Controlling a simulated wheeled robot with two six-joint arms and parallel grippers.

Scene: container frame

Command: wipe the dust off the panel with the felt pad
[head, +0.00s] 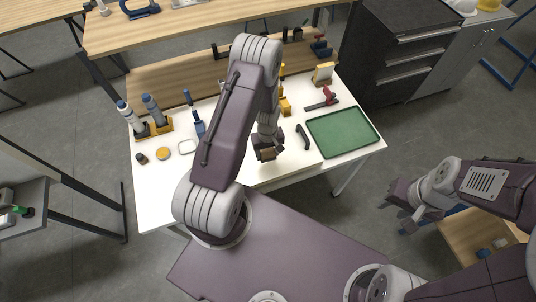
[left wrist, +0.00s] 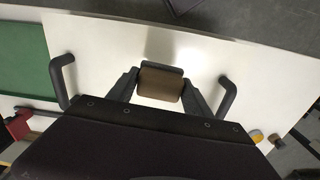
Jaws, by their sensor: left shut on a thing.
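The felt pad (left wrist: 160,82) is a small brown block with a dark edge. My left gripper (left wrist: 161,92) is shut on it, one finger on each side. In the head view my left gripper (head: 267,150) holds the pad low over the white panel (head: 294,163); I cannot tell whether it touches. The panel also shows in the left wrist view (left wrist: 110,50), with a dark handle (left wrist: 62,78) on one side and another (left wrist: 228,97) on the other. I cannot make out dust on it. My right gripper (head: 398,212) is open and empty, off the table's right side.
A green tray (head: 342,131) lies right of the panel. A red-handled clamp (head: 325,98) lies behind it. The table's front left is clear.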

